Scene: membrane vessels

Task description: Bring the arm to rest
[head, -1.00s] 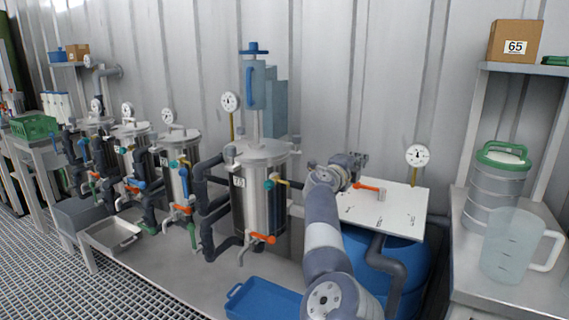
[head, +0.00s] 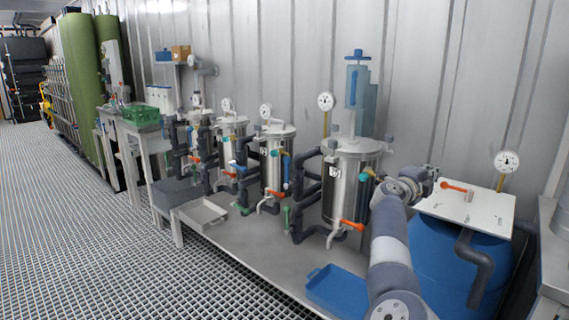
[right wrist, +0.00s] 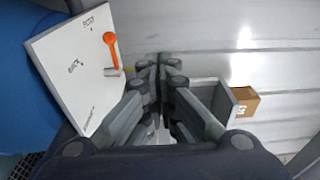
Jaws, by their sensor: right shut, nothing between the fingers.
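My right arm (head: 388,245) reaches up from the lower edge of the head view. My right gripper (head: 432,182) is at its far end, beside the white board (head: 490,209) on the blue drum (head: 455,262). In the right wrist view the fingers of the right gripper (right wrist: 160,66) are together, with nothing seen between them. The white board (right wrist: 60,62), with an orange-handled valve (right wrist: 110,45), lies to their left, apart from them. My left gripper is not in view.
Several steel vessels (head: 350,190) with pipes and orange-handled taps stand left of the arm. A blue tray (head: 338,291) lies below on the grey bench (head: 235,247). A gauge (head: 507,161) rises behind the board. Open grating floor (head: 110,240) stretches to the left.

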